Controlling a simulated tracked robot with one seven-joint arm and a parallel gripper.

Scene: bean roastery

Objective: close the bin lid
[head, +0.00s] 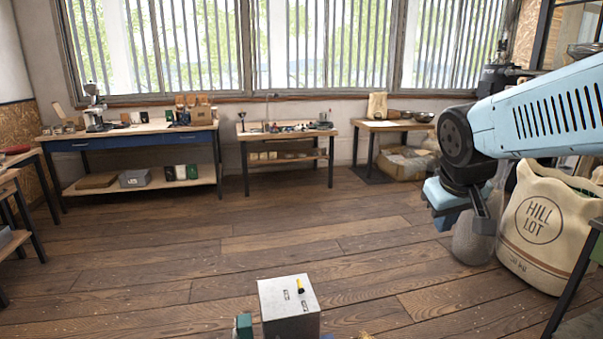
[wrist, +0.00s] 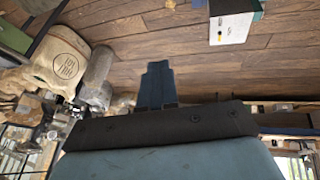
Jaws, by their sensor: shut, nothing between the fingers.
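My gripper (head: 446,219) hangs at the right of the head view, in front of a grey rounded container and beside a large sack. In the wrist view its dark blue fingers (wrist: 157,83) are together, with nothing between them. The grey container (head: 473,241) stands on the floor, its upper part hidden by my arm; it also shows in the wrist view (wrist: 98,67). I cannot tell whether it is the bin. No bin lid can be made out in either view.
A full cream sack (head: 540,225) marked HILL LOT stands at the right, near a dark table leg (head: 572,285). Benches (head: 130,130) with small goods line the window wall.

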